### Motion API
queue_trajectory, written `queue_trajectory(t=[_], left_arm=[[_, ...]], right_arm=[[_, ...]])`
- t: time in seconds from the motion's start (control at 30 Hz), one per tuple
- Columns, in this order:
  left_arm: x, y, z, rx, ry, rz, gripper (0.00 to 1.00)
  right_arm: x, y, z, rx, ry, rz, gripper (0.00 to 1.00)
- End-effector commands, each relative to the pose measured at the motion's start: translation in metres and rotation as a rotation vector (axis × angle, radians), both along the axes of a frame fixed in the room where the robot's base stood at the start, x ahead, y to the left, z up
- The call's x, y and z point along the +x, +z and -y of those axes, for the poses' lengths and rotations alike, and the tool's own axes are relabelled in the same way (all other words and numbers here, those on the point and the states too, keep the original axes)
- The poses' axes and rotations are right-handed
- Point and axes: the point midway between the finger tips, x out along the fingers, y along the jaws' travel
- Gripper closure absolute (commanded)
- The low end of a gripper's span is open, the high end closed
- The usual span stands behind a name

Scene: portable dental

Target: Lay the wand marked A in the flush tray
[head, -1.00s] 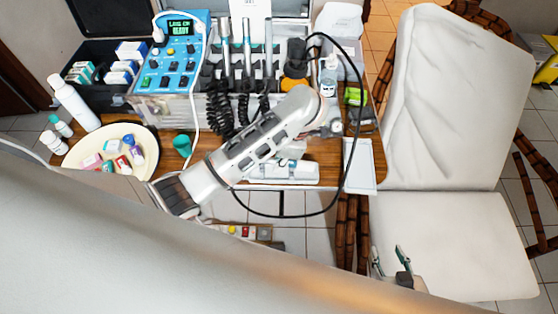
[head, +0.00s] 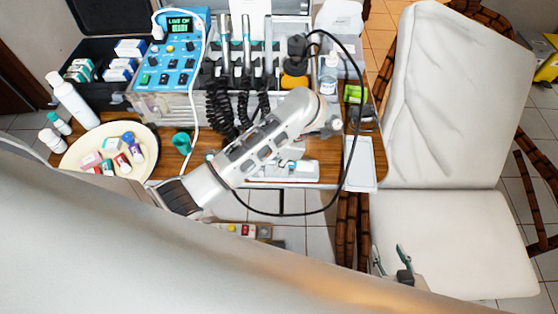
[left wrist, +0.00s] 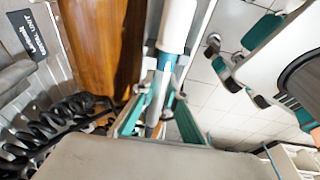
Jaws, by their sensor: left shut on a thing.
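My left gripper (left wrist: 158,112) is shut on a wand (left wrist: 178,25) with a white body and a grey lower part, between teal fingers. No letter A is readable on it. A flat pale tray (head: 360,165) lies at the table's front right corner. A white tray-like piece (head: 300,172) lies at the front edge, partly under my arm. I cannot read a label on either. My right gripper (head: 391,258) is low at the right, fingers apart and empty.
Several wands stand in a rack (head: 247,45) with coiled black cords. A loose black hose (head: 343,165) loops past the table's front. A blue control box (head: 172,55), a round cream dish (head: 72,157) and bottles stand at left. A white chair (head: 440,110) is at right.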

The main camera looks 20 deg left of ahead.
Motion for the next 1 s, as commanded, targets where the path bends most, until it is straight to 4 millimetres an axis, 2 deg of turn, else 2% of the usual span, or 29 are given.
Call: queue_trajectory(t=[0.77,0.8,0.87,1.0], left_arm=[[0.0003,-0.0034,0.0006,-0.001,0.0,0.001,1.0],[0.0003,-0.0035,0.0006,-0.001,0.0,0.001,0.85],[0.0004,-0.0035,0.0005,-0.001,0.0,0.001,0.7],[0.0004,-0.0035,0.0004,-0.001,0.0,0.001,0.68]], right_arm=[[0.0002,0.005,-0.0034,0.011,-0.009,-0.001,0.6],[0.0001,0.005,-0.0034,0.01,-0.008,-0.001,0.6],[0.0001,0.005,-0.0034,0.01,-0.008,-0.001,0.6],[0.0,0.0048,-0.0027,0.008,-0.007,-0.001,0.6]])
